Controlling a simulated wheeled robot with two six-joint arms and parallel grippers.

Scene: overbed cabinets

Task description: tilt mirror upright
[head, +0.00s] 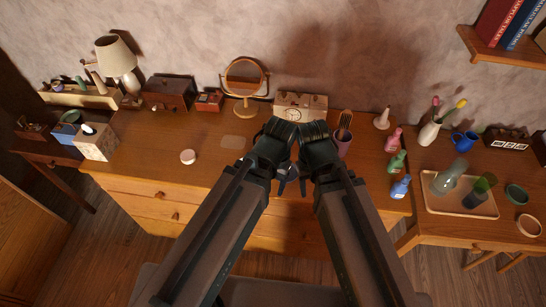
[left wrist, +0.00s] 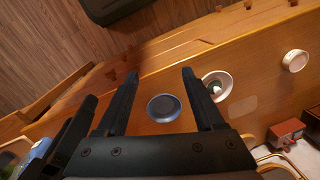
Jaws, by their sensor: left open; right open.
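The round mirror (head: 246,77) has a light wooden frame and stand and rises at the back of the dresser. Its glass looks brownish, and its exact tilt is hard to judge. My left gripper (head: 278,127) and my right gripper (head: 314,131) are close together over the dresser, to the right of and nearer than the mirror, touching nothing I can make out. In the left wrist view my left gripper (left wrist: 160,86) is open and empty above a dark blue dish (left wrist: 163,108). A pale curved frame at that view's bottom right may be the mirror. The right jaws are seen from behind.
Bottles (head: 393,140) line the dresser's right end. Bare dresser top (head: 215,165) lies in front of the mirror.

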